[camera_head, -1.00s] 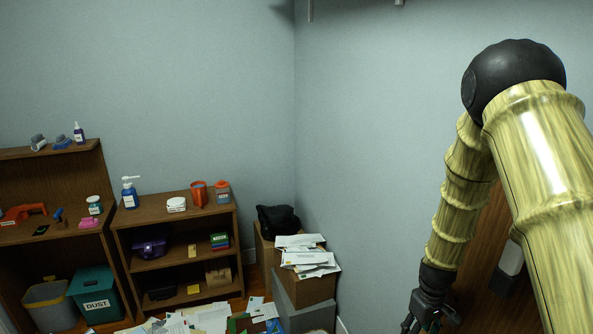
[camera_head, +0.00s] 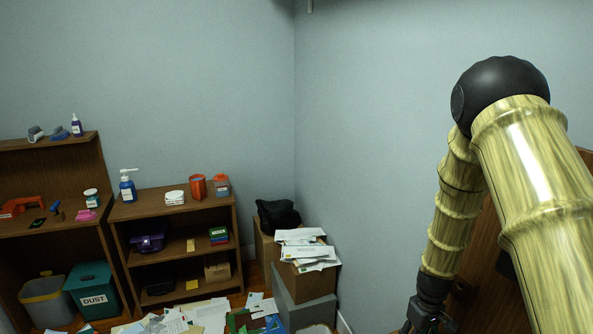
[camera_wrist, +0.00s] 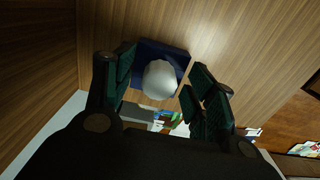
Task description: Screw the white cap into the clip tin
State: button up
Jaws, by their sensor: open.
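My gripper (camera_wrist: 163,72) is open, its dark fingers on either side of a white rounded thing (camera_wrist: 159,79). This thing sits on a dark blue square piece (camera_wrist: 180,59) against a wood surface. I cannot tell whether it is the white cap, or whether the fingers touch it. In the head view my gripper (camera_head: 430,318) is partly cut off at the bottom right, and the white thing does not show there. A low white round tub (camera_head: 175,197) and a small white-topped jar (camera_head: 91,198) stand on the shelves. I cannot tell which thing is the clip tin.
A pump bottle (camera_head: 127,187), a red cup (camera_head: 197,187) and an orange-topped container (camera_head: 221,186) stand on the low shelf. A teal bin (camera_head: 93,290) is at lower left. Papers (camera_head: 205,315) litter the floor. A stack of envelopes (camera_head: 307,250) lies in the corner.

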grip_shut()
dwell(0.3)
jog(key=shift+r+m+p, duration=0.1)
jog(key=shift+m+p, duration=0.45)
jog(key=shift+m, duration=0.35)
jog(key=m+p, duration=0.1)
jog(key=m, duration=0.3)
jog(key=shift+a+m+p, duration=0.1)
jog(key=shift+m+p, duration=0.2)
jog(key=shift+p, duration=0.1)
jog(key=m+p, duration=0.1)
jog(key=m, duration=0.2)
jog(key=shift+w+f+m+p, duration=0.1)
jog(key=shift+f+m+p, duration=0.15)
jog(key=shift+m, duration=0.85)
jog(key=shift+r, duration=0.15)
